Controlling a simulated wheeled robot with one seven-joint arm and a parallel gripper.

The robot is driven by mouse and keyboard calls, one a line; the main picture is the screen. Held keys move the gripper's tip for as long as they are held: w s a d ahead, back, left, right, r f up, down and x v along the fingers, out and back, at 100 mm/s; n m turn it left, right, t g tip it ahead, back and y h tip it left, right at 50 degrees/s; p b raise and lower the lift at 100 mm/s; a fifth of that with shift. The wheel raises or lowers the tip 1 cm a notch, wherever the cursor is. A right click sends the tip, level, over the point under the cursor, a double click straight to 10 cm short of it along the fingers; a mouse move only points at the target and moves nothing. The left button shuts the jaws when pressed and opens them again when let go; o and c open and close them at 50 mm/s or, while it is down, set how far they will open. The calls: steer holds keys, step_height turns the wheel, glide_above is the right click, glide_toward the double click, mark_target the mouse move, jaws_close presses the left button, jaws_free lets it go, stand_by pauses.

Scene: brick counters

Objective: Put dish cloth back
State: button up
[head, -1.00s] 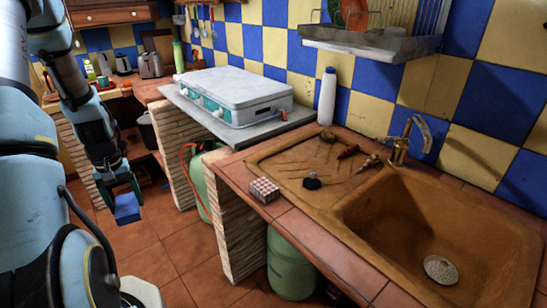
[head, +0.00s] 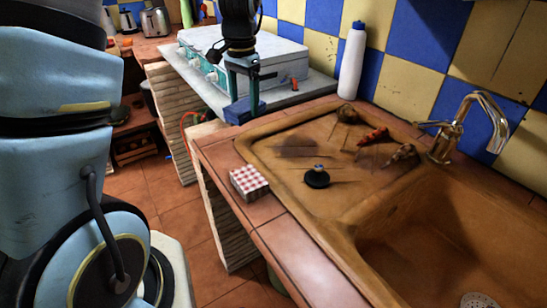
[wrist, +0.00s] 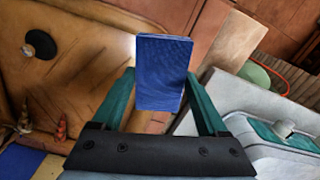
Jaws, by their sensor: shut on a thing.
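A folded blue dish cloth (head: 244,110) is held in my gripper (head: 243,80), which points down over the gap between the stove counter and the sink counter. In the wrist view the blue cloth (wrist: 162,72) fills the space between the two green fingers of my gripper (wrist: 160,90), which is shut on it. Whether the cloth touches the counter edge below it cannot be told. A small red-and-white checkered block (head: 250,181) lies on the front edge of the tiled sink counter.
A brown sink (head: 430,225) with a brass tap (head: 470,125) takes up the right. A black stopper (head: 317,177) and a few small items lie on its drainboard (head: 290,150). A white bottle (head: 352,62) stands behind. A grey stove (head: 285,62) sits on the far counter.

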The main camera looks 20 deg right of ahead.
steer(key=s+d+r+m+b, duration=0.1)
steer(key=s+d+r+m, duration=0.15)
steer(key=s+d, duration=0.3)
steer(key=shift+m, duration=0.35)
step_height(320, 180, down, 10)
steer(key=shift+w+d+f+p, duration=0.1)
steer(key=shift+f+p, duration=0.05)
steer(key=shift+p, duration=0.5)
steer(key=shift+f, duration=0.2)
steer(key=o, duration=1.2)
steer(key=shift+r, duration=0.1)
